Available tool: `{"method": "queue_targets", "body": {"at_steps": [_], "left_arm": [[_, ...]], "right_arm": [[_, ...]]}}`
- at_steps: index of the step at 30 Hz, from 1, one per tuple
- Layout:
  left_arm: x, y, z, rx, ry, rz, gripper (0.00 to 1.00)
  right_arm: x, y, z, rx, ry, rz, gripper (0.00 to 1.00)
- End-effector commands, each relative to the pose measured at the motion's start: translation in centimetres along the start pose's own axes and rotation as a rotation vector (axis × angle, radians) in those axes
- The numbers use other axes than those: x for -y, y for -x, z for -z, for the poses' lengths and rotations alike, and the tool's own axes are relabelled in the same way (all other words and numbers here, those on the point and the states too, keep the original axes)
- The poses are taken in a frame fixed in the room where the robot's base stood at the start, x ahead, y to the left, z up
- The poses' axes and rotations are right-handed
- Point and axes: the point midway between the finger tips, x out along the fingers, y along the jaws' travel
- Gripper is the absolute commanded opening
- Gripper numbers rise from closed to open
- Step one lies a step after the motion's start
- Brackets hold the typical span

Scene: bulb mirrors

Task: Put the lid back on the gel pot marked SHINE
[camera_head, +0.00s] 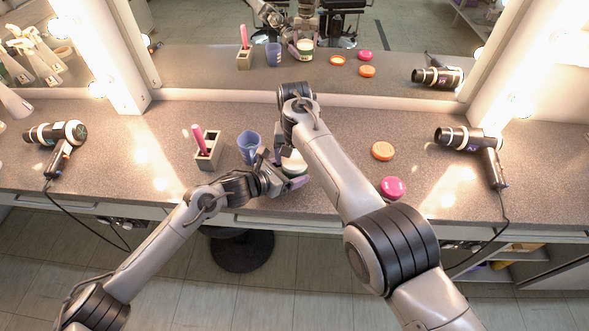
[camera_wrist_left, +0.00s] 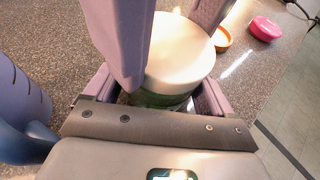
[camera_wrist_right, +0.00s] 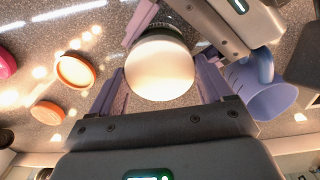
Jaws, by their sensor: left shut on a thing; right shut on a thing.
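A gel pot (camera_wrist_left: 165,98) with a green band stands on the counter, with a pale round lid (camera_head: 294,160) at its top. The lid's broad cream face shows in the left wrist view (camera_wrist_left: 180,45) and in the right wrist view (camera_wrist_right: 160,70). My left gripper (camera_head: 283,178) is shut around the pot from the near side. My right gripper (camera_head: 281,143) is shut around the lid, partly hidden by its own arm. The SHINE marking is not readable, and I cannot tell whether the lid is seated.
A blue cup (camera_head: 249,147) and a holder (camera_head: 208,150) with a pink item stand left. An orange disc (camera_head: 382,151) and pink disc (camera_head: 393,187) lie right. An orange ring-like piece (camera_wrist_right: 75,70) shows too. Hair dryers (camera_head: 55,135) (camera_head: 470,140) lie at both sides; the mirror is behind.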

Motion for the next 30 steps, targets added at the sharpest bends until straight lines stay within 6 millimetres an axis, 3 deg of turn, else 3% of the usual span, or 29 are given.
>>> {"method": "queue_targets", "body": {"at_steps": [10,12,16,17,20,21,30], "left_arm": [[-0.11,0.02,0.02,0.000,0.001,-0.003,0.00],[-0.11,0.02,0.01,0.000,0.001,-0.003,0.00],[-0.12,0.02,0.01,0.000,0.001,-0.003,0.00],[-0.12,0.02,0.01,0.000,0.001,-0.003,0.00],[-0.12,0.02,0.01,0.000,0.001,-0.003,0.00],[-0.11,0.02,0.02,0.000,0.001,-0.003,0.00],[-0.07,0.01,0.02,0.000,0.001,-0.002,0.00]], "right_arm": [[0.07,-0.06,-0.06,0.002,-0.715,-0.001,0.43],[0.07,-0.06,-0.06,0.002,-0.812,-0.001,0.43],[0.08,-0.06,-0.07,0.002,-0.798,-0.001,0.43],[0.08,-0.06,-0.07,0.002,-0.797,-0.001,0.81],[0.07,-0.06,-0.07,0.002,-0.796,-0.001,0.97],[0.07,-0.06,-0.06,0.002,-0.796,-0.001,1.00],[0.05,0.26,0.00,0.000,-0.795,0.000,1.00]]}}
